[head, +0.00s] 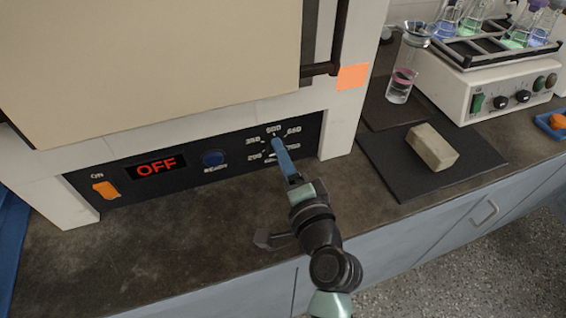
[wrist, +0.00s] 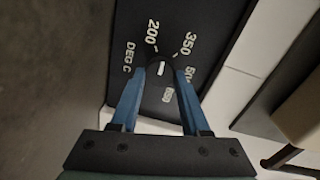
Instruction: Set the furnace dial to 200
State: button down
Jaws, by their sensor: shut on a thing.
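The furnace (head: 190,60) has a dark control panel (head: 226,180) along its bottom front. The dial (wrist: 161,65) is a dark knob with a short white mark, seen between my fingertips in the wrist view. My gripper (head: 276,145) reaches the dial from the front, and its blue fingers (wrist: 160,72) are shut on the dial's two sides. The printed 200 (wrist: 153,30) is just above the dial in the wrist view, with 350 (wrist: 191,43) to its right. The white mark lies roughly up and down there, near the 200 side; which end points is unclear. In the head view my gripper hides the dial.
The display (head: 157,167) reads OFF. An orange switch (head: 105,190) labelled ON and a blue button (head: 213,158) are on the panel. A tan block (head: 432,147) lies on a dark mat at right, with a shaker (head: 490,75) behind. The counter before the panel is clear.

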jog(key=n+b, duration=0.3)
jog(key=n, duration=0.2)
jog(key=shift+f+h, duration=0.1)
jog(key=shift+h, duration=0.2)
jog(key=shift+b, duration=0.3)
jog(key=shift+c, duration=1.9)
grip_release()
jog(key=v, duration=1.3)
jog(key=shift+a, duration=0.1)
